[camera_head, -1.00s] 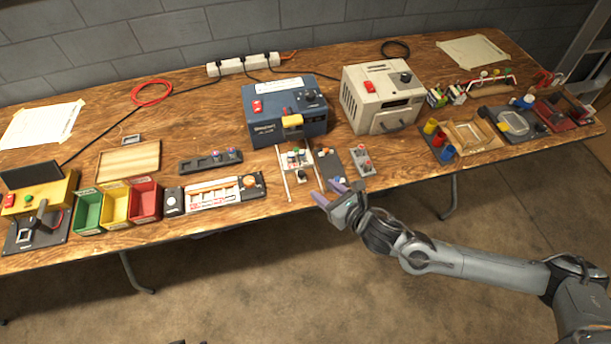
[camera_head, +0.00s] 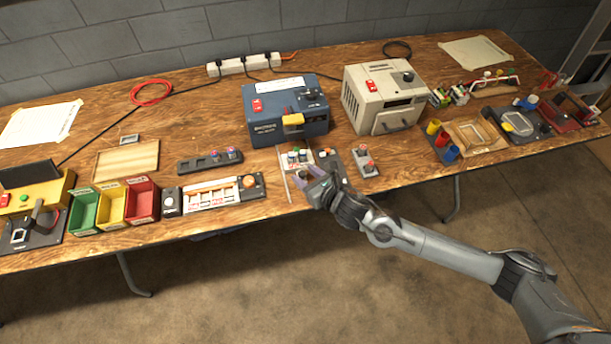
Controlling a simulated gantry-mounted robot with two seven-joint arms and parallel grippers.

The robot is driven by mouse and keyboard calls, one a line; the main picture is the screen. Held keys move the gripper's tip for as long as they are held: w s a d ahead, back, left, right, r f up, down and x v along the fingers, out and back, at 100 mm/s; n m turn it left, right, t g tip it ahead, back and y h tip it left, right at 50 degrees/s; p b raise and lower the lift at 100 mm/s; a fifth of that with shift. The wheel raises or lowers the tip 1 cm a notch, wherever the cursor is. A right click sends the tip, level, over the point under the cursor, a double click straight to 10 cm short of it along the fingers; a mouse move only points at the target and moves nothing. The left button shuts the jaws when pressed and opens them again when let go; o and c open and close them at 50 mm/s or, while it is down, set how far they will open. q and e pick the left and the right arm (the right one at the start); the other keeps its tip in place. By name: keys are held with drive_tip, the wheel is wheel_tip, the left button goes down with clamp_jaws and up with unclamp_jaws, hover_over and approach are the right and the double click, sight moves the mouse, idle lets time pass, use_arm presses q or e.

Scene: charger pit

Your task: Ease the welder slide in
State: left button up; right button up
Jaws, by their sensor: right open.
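The welder appears to be the blue box (camera_head: 287,118) at the back middle of the table, with a yellow part on its front. A light slide (camera_head: 284,158) with small coloured pieces lies in front of it, between thin pale rails. The slide stands out from the box toward the table's front edge. My right gripper (camera_head: 306,173) is open over the near end of the slide, its fingers pointing toward the welder. It hides that end, and I cannot tell whether it touches. My left gripper is out of view.
A beige machine (camera_head: 383,97) stands right of the welder. A small grey block with red knobs (camera_head: 365,161) lies right of my gripper, and a white-and-orange panel (camera_head: 212,194) lies left. Red, yellow and green bins (camera_head: 142,201) stand further left.

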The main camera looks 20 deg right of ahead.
drive_tip(key=shift+w+a+f, duration=0.1)
drive_tip(key=shift+w, duration=0.2)
clamp_jaws()
idle(0.4)
